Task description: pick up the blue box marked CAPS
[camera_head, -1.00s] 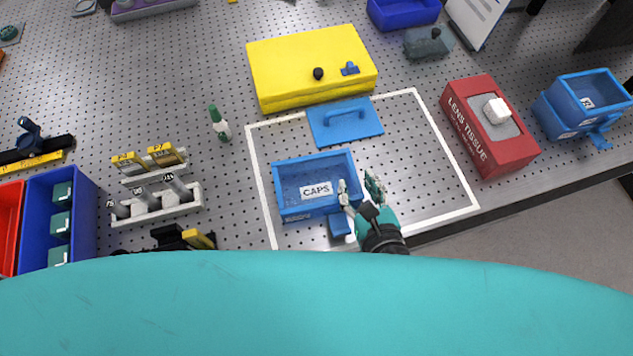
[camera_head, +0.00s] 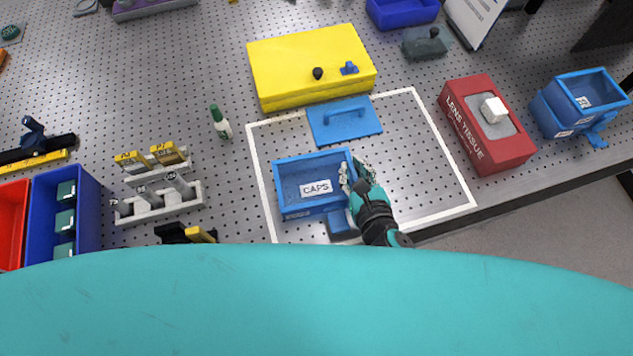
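The blue box marked CAPS (camera_head: 291,204) is an open-topped tray standing upright on the perforated table, inside the white outline. Its white label shows on the inside. My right gripper (camera_head: 356,173) is at the box's right wall, with one pale finger on the inner side and the other on the outer side. The fingers look close to the wall, but I cannot tell whether they press on it. The gripper hides part of that wall. My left gripper is not in view.
A blue lid with a handle (camera_head: 345,127) lies behind the box, with a yellow case (camera_head: 290,65) beyond. A small blue block (camera_head: 341,224) is in front. The red LENS TISSUE box (camera_head: 482,145) stands right. Bare table lies inside the outline right of the gripper.

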